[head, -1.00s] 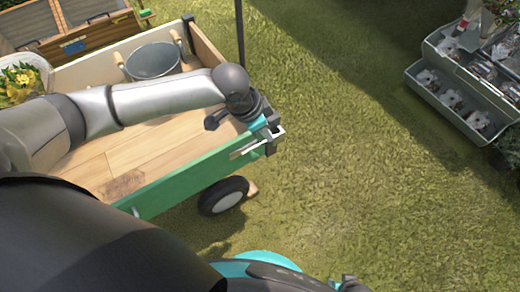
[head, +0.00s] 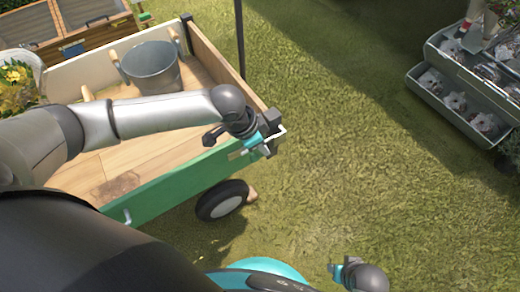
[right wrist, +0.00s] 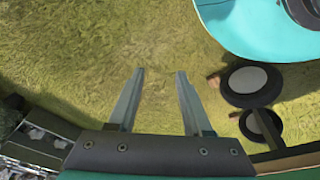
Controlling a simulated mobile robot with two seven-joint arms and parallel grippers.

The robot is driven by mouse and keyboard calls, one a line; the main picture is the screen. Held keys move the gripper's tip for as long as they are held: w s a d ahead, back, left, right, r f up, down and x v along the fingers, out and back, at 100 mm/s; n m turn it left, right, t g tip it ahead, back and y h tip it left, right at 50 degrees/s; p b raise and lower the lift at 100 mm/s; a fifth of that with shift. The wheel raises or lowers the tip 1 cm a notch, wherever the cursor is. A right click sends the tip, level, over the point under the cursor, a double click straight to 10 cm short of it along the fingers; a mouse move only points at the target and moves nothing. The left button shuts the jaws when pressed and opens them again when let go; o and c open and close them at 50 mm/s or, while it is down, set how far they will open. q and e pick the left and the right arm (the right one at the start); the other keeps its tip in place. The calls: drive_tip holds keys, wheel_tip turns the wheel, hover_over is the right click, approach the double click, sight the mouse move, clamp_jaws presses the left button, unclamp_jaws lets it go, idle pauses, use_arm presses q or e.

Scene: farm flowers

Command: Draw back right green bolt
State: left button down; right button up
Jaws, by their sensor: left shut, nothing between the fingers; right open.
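The wagon's green side panel (head: 175,182) faces me. Its right end, where the right green bolt would be, is mostly covered by my left gripper (head: 266,148), so the bolt's position cannot be told. My left gripper is shut and empty at that corner, close to the dark corner bracket (head: 270,120) and a pale metal piece. Whether it touches the bolt is unclear. A small metal handle (head: 127,215) shows near the panel's left part. My right gripper (head: 335,271) is low in the head view, away from the wagon. In the right wrist view (right wrist: 160,72) its fingers are open and empty over grass.
A grey bucket (head: 152,68) and yellow flowers (head: 18,80) are in the wagon. A black wheel (head: 222,199) sits below the panel. A dark pole (head: 239,40) stands behind the corner. A tiered grey stand (head: 450,75) is at right. Grass between is clear.

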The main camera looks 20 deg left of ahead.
sight(253, 160)
use_arm(q)
drive_tip(key=shift+s+a+f, duration=0.2)
drive_tip(key=shift+s+a, duration=0.1)
use_arm(e)
drive_tip(key=shift+a+r, duration=0.1)
drive_tip(key=shift+r, duration=0.25)
use_arm(q)
drive_tip(key=shift+s+a+p, duration=0.3)
drive_tip(key=shift+s+p, duration=0.05)
drive_tip(key=shift+p, duration=0.05)
drive_tip(key=shift+s+a+p, duration=0.7)
drive_tip(key=shift+s+p, duration=0.2)
drive_tip(key=shift+p, duration=0.1)
drive_tip(key=shift+s+a+p, duration=0.25)
drive_tip(key=shift+s+p, duration=0.05)
drive_tip(key=shift+s, duration=0.05)
use_arm(e)
drive_tip(key=s+d+f, duration=0.3)
drive_tip(key=f, duration=0.3)
drive_tip(key=shift+s+d, duration=0.15)
drive_tip(key=shift+s, duration=0.2)
